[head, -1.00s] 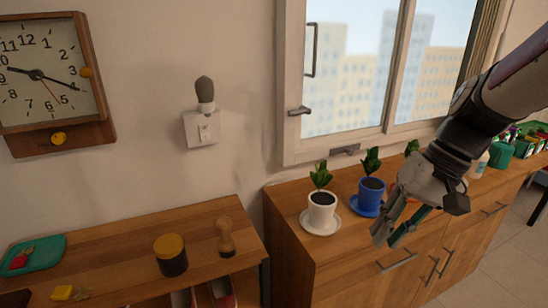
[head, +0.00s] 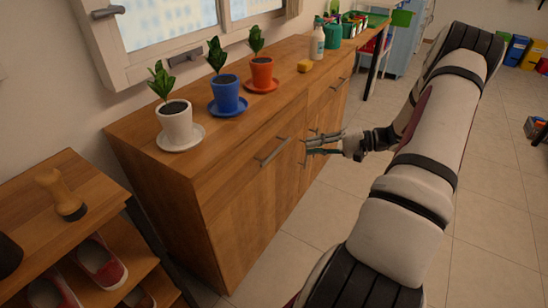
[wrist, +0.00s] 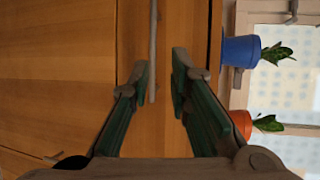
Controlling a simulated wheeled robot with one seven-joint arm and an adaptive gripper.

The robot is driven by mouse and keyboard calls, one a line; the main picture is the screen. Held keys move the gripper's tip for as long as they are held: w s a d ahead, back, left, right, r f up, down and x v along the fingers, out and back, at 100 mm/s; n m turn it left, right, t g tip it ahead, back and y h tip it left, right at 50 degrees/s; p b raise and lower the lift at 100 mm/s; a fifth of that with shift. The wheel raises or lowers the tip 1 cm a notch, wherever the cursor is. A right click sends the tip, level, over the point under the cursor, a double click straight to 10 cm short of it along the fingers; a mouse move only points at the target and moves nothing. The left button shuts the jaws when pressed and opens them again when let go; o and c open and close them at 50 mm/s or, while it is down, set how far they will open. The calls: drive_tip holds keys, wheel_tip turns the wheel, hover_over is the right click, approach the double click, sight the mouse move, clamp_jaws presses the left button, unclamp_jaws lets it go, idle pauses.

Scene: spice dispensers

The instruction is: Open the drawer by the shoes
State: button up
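The drawer (head: 235,172) nearest the shoes is the upper left one of the wooden cabinet, and it looks shut. Its thin grey bar handle (head: 272,151) also shows upright in the wrist view (wrist: 153,45). My gripper (head: 307,145) is open and empty, in front of the cabinet and just right of that handle. In the wrist view my gripper (wrist: 160,66) faces the wood, with the handle between the two fingers' lines, closer to the left finger. I cannot tell how deep the gap to the handle is. Red and white shoes (head: 100,264) sit on the lower-left rack.
White (head: 174,126), blue (head: 227,97) and orange (head: 262,74) plant pots stand on saucers on the cabinet top. A yellow sponge (head: 304,66) and a bottle (head: 318,44) stand farther back. A wooden shoe rack (head: 95,195) adjoins at left. The tiled floor is open in front of the cabinet.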

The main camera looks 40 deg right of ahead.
sight(276, 150)
drive_tip(key=shift+m+t, duration=0.3)
drive_tip(key=shift+t, duration=0.2)
drive_tip(key=x, duration=0.4)
drive_tip(key=f+b+x, duration=0.1)
drive_tip(key=x, duration=0.3)
drive_tip(key=d+f+b+x, duration=0.1)
drive_tip(key=x, duration=0.3)
drive_tip(key=shift+w+a+f, duration=0.1)
drive_tip(key=shift+w+a, duration=0.1)
drive_tip(key=shift+w, duration=0.25)
clamp_jaws()
